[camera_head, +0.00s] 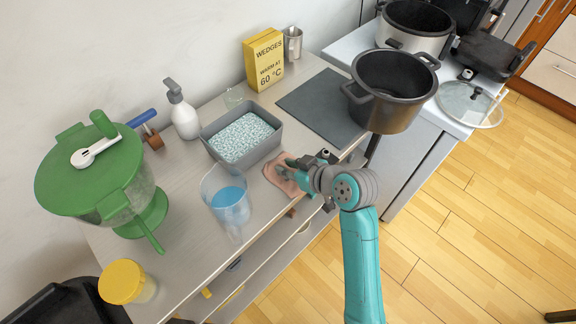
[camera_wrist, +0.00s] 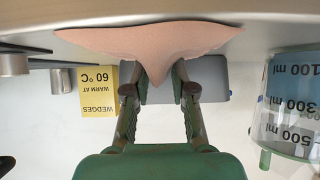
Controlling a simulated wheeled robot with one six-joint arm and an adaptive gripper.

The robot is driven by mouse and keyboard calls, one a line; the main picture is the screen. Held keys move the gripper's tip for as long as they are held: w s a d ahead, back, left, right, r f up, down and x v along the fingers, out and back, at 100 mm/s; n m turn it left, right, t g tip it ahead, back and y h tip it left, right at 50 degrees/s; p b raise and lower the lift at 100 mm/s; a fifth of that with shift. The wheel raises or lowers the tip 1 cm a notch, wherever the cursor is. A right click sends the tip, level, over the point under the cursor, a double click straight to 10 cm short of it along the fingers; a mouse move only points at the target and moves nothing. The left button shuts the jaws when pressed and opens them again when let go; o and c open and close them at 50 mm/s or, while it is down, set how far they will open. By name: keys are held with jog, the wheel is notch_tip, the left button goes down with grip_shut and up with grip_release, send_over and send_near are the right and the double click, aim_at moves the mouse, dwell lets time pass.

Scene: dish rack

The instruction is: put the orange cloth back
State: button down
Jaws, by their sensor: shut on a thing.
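The cloth (camera_head: 278,181), a dull pinkish orange, is at the front edge of the counter, right of the blue-filled jug. My gripper (camera_head: 288,166) reaches it from the right and is shut on it. In the wrist view, the cloth (camera_wrist: 150,40) spreads wide against the counter, and a pinched fold comes down between the two fingers of my gripper (camera_wrist: 160,88). Most of the cloth seems to lie on the counter; my gripper hides part of it in the head view.
A grey tub of pellets (camera_head: 262,150) stands just behind the cloth, and the clear jug (camera_head: 228,205) to its left. A dark mat (camera_head: 318,108) lies behind right. A yellow box (camera_head: 263,62) is at the wall.

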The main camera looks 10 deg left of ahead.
jog(key=c, duration=1)
grip_release()
jog(key=shift+o, duration=0.2)
jog(key=v, duration=1.2)
